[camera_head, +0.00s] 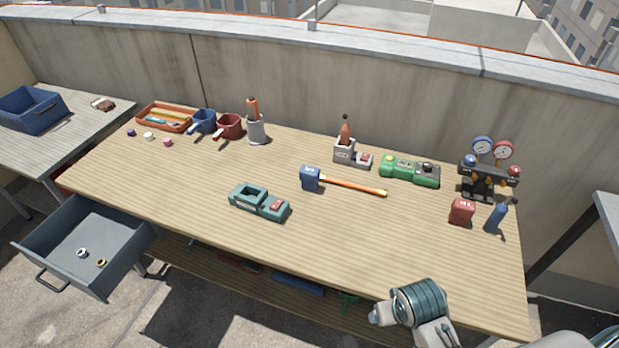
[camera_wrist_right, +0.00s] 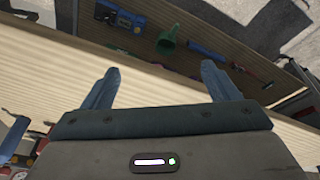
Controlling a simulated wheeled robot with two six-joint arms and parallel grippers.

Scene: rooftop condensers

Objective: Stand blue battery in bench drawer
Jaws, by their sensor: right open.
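The bench drawer (camera_head: 48,243) is pulled open at the left front. Two small rings lie on its floor. My right arm is over the front right of the bench. In the right wrist view my right gripper (camera_wrist_right: 165,85) has its two blue fingers apart with nothing between them. The fingertips cannot be made out in the head view. My left gripper is not in view.
A teal charger-like unit (camera_head: 260,202) sits front of centre. A red battery (camera_head: 461,211) and a blue upright object (camera_head: 496,217) stand at the right beside a gauge manifold (camera_head: 487,180). Cups, a tray and tools line the back. The front strip is mostly clear.

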